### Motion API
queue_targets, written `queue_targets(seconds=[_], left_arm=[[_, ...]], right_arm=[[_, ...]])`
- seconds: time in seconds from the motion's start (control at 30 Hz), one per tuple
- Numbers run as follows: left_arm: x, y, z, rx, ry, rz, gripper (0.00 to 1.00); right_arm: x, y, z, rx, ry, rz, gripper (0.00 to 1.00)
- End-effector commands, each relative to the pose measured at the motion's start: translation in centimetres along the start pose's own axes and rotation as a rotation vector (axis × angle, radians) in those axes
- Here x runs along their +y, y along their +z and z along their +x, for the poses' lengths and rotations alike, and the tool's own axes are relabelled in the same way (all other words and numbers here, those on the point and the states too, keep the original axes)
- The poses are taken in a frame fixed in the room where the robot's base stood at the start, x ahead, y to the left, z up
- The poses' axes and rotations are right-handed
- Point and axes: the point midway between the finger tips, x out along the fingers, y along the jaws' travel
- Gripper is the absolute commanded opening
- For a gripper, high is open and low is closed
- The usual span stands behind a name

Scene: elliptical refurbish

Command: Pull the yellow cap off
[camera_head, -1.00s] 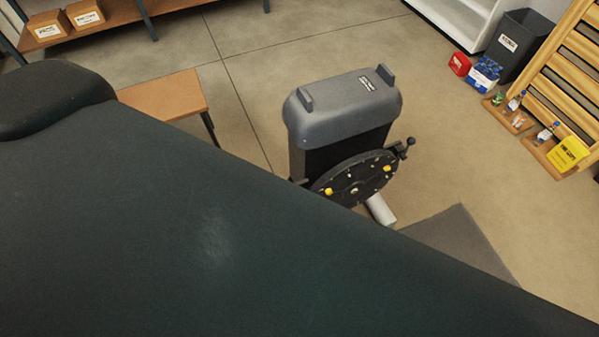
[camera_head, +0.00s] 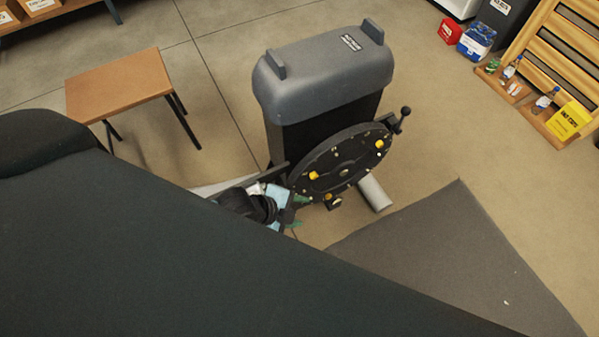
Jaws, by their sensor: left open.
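A grey elliptical machine (camera_head: 325,75) stands upright on the floor with a round black disc (camera_head: 345,155) on its side. Yellow caps show on the disc: one at its left (camera_head: 313,175), one at its upper right (camera_head: 380,143). A smaller yellowish part (camera_head: 334,201) shows at its lower edge. My left gripper (camera_head: 299,210), with green fingertips, is open just below and left of the disc, close to the left yellow cap. I see nothing between its fingers; whether it touches the disc is unclear. My right gripper is not in view.
A wooden-topped stool (camera_head: 118,82) stands to the left. A grey mat (camera_head: 465,255) lies on the floor at lower right. A slatted wooden rack (camera_head: 550,60) with bottles stands at far right. A crank handle (camera_head: 403,118) sticks out beside the disc.

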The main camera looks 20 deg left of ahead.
Motion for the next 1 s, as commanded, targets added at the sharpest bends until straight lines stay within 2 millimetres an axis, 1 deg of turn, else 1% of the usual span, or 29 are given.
queue_targets(seconds=[0.03, 0.13, 0.3, 0.4, 0.53, 0.77, 0.87, 1.0], left_arm=[[-1.1, 1.2, 1.2, -0.010, 0.012, 0.096, 0.46], [-3.5, 2.7, 2.2, -0.026, 0.039, 0.272, 0.46], [-6.9, 4.8, 2.8, -0.057, 0.073, 0.490, 0.46], [-8.1, 5.6, 2.8, -0.069, 0.087, 0.564, 0.46], [-8.8, 6.0, 2.8, -0.076, 0.096, 0.607, 0.46], [-8.9, 6.0, 3.0, -0.075, 0.095, 0.611, 0.46], [-8.8, 6.1, 3.9, -0.076, 0.095, 0.608, 0.46], [-8.6, 6.2, 5.8, -0.075, 0.096, 0.608, 0.46]], right_arm=[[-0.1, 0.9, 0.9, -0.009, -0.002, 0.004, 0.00], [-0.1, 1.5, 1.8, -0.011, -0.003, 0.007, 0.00], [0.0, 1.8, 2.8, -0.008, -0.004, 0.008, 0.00], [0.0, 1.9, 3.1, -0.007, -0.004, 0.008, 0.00], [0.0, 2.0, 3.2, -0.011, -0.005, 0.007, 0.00], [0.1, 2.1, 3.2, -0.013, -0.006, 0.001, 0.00], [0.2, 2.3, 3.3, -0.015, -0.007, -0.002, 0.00], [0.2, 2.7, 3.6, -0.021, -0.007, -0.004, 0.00]])
